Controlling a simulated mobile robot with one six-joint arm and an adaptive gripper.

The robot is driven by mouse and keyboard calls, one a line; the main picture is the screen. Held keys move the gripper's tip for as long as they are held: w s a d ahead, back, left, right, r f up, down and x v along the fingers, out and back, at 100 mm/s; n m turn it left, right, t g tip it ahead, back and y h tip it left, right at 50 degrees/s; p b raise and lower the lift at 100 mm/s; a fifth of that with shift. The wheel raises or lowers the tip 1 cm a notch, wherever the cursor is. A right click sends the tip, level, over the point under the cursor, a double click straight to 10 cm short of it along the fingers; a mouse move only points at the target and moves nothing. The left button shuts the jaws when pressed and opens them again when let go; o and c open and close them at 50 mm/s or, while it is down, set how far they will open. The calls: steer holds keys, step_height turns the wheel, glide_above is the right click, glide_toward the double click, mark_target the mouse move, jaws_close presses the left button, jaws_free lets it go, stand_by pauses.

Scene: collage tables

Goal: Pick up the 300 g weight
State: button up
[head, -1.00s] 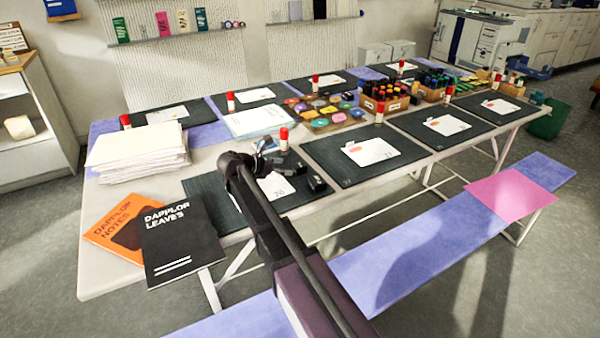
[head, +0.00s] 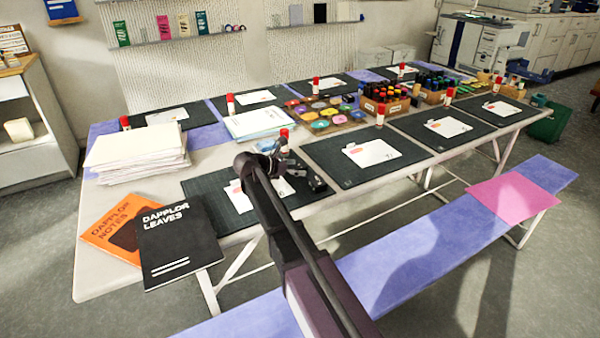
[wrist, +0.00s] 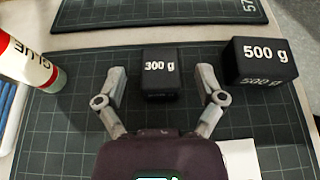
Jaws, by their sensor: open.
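The 300 g weight (wrist: 160,74) is a small black block with white lettering, standing on a dark green cutting mat (wrist: 75,130) in the wrist view. My gripper (wrist: 160,88) is open, with one finger on each side of the weight. A larger black 500 g weight (wrist: 264,62) stands to the right on the same mat. In the head view my gripper (head: 280,155) is over the near mat, and the 300 g weight is hard to make out there.
Paper stacks (head: 135,150) and two books (head: 175,240) are on the table's left. More mats (head: 350,170) with cards and a crate of bottles (head: 385,103) lie further right. A bench (head: 430,240) runs in front.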

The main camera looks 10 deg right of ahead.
steer(key=shift+w+d+f, duration=0.15)
steer(key=shift+d+f, duration=0.05)
steer(key=shift+d, duration=0.35)
jaws_close()
